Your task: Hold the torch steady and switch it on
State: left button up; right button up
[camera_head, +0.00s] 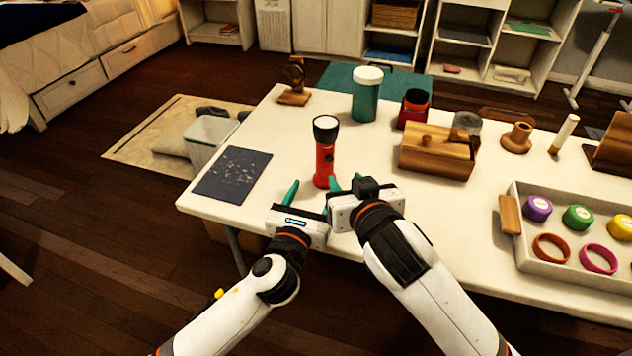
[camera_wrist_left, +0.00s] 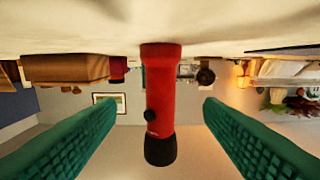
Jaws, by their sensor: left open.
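A red torch (camera_head: 324,163) with a black head stands upright on the white table, its pale lens facing up. In the left wrist view, which is upside down, the torch (camera_wrist_left: 160,90) shows between my spread teal fingers, with clear gaps on both sides. A dark round button (camera_wrist_left: 152,116) is on its body. I cannot tell whether it is lit. My left gripper (camera_head: 314,183) is open in front of the torch's lower part. My right gripper (camera_head: 352,180) is close beside it, to the right; its fingers are partly hidden and overlap the left gripper's area.
A dark speckled mat (camera_head: 233,175) lies left on the table (camera_head: 275,148). A green jar (camera_head: 367,95), a dark red jar (camera_head: 412,108) and a wooden box (camera_head: 438,152) stand behind and right. A tray (camera_head: 513,247) of coloured lids and rings is at the right.

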aim_at(327, 160)
pick_arm(q)
jog(key=x, duration=1.1)
jog(key=shift+w, duration=0.3)
jog(key=c, duration=1.2)
pick_arm(e)
grip_shut()
dwell(2.8)
